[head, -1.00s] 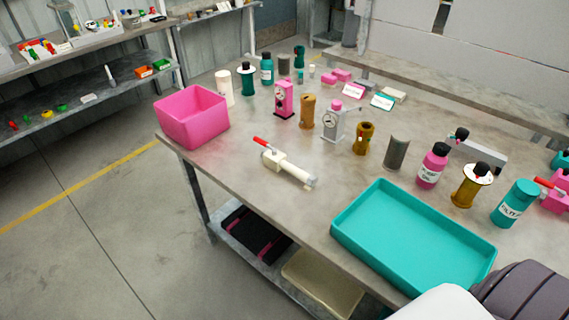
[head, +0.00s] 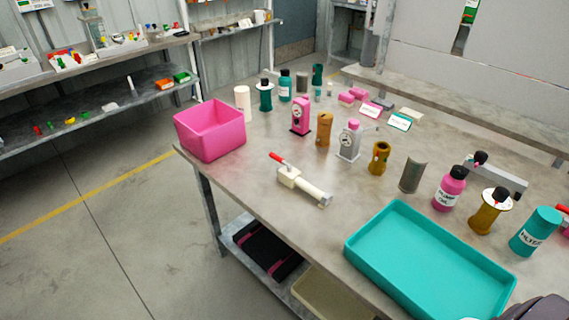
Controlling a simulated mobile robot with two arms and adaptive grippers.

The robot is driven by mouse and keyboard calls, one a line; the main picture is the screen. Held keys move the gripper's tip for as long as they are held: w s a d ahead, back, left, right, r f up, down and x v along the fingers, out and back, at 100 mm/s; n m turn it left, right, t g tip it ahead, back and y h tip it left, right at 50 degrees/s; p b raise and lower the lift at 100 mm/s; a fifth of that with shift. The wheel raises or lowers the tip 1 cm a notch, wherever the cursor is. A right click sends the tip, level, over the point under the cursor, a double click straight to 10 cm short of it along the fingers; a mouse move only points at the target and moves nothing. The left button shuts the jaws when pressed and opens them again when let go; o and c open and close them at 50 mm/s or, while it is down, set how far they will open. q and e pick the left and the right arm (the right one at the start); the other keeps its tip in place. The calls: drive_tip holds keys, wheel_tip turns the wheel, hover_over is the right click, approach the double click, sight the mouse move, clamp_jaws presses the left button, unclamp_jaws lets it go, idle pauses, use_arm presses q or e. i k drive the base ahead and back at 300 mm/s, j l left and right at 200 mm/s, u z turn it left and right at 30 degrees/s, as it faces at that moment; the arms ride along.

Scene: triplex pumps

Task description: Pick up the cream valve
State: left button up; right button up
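Neither of my grippers shows clearly. Only a dark rounded part, likely of my own arm, shows at the bottom right corner.
A pink bin (head: 211,130) stands at the bench's left corner. A teal tray (head: 372,282) lies at the front right. Behind the valve stand a grey gauge unit (head: 349,141), a brown part (head: 379,158), a grey half-shell (head: 412,175) and a pink bottle (head: 449,188).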

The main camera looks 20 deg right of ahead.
sight(292, 180)
drive_tip(key=z, duration=0.35)
drive_tip(key=i+j+z, duration=0.1)
drive_tip(key=z, duration=0.3)
drive_tip(key=i+j+z, duration=0.15)
drive_tip(key=z, duration=0.25)
drive_tip(key=i+j+z, duration=0.1)
drive_tip(key=z, duration=0.3)
drive_tip(key=j+z, duration=0.35)
drive_tip(key=i+j+z, duration=0.2)
drive_tip(key=j, duration=0.55)
drive_tip(key=j+z, duration=0.15)
drive_tip(key=j, duration=0.65)
